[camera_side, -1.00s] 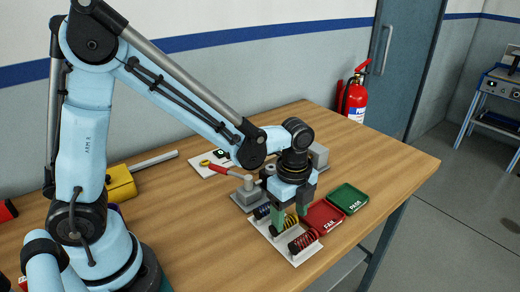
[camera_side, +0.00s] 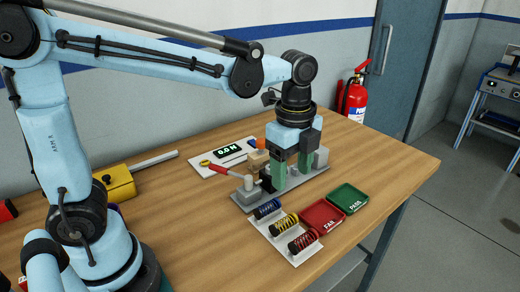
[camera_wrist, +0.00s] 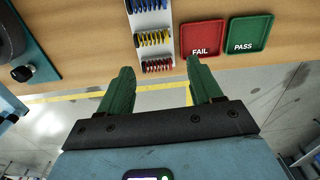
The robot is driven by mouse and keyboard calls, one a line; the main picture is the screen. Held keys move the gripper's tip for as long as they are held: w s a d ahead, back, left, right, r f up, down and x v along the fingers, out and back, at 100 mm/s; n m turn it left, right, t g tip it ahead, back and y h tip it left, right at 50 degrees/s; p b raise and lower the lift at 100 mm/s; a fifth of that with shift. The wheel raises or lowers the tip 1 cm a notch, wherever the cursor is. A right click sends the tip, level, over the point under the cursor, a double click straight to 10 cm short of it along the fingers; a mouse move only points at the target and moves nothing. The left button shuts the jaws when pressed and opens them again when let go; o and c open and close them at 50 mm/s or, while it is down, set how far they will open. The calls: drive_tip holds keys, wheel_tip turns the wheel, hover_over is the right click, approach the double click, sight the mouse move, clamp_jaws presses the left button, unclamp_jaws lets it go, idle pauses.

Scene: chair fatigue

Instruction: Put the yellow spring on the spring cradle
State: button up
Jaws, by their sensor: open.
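The yellow spring (camera_side: 284,225) lies in the middle slot of a white rack (camera_side: 260,230), between a blue spring (camera_side: 266,208) and a red spring (camera_side: 302,242). It also shows in the wrist view (camera_wrist: 154,39). My gripper (camera_side: 291,172) points down behind the rack, in front of the grey test fixture (camera_side: 250,198) in the side view, with its green fingers apart. The wrist view shows nothing between the fingertips (camera_wrist: 160,72). I cannot make out the spring cradle; my gripper covers part of the fixture.
A red FAIL tray (camera_side: 322,214) and a green PASS tray (camera_side: 348,197) lie right of the rack. A red-handled lever (camera_side: 225,170) sticks out left of the fixture. A display (camera_side: 227,150) stands behind it. The table front left of the rack is bare.

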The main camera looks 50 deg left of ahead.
drive_tip(key=s+a+n+t, duration=0.6)
drive_tip(key=a+n, duration=0.2)
drive_tip(key=n, duration=0.8)
drive_tip(key=shift+f+n+t, duration=0.3)
drive_tip(key=shift+f, duration=0.05)
drive_tip(key=shift+s+a+n, duration=0.1)
drive_tip(key=shift+a+n, duration=0.05)
drive_tip(key=shift+n, duration=0.25)
drive_tip(key=shift+c, duration=0.5)
drive_tip(key=g+h, duration=0.2)
drive_tip(key=g, duration=0.4)
approach(283, 220)
drive_tip(key=shift+m, duration=0.4)
drive_tip(key=shift+w+d+f, duration=0.1)
drive_tip(key=shift+d+f, duration=0.15)
drive_tip(key=shift+f, duration=1.25)
drive_tip(key=shift+w+d+f, duration=0.15)
drive_tip(key=shift+d+f, duration=0.15)
drive_tip(key=shift+f, duration=1.2)
drive_tip(key=shift+w+d+f, duration=0.1)
drive_tip(key=shift+d+f, duration=0.15)
drive_tip(key=shift+f, duration=1.25)
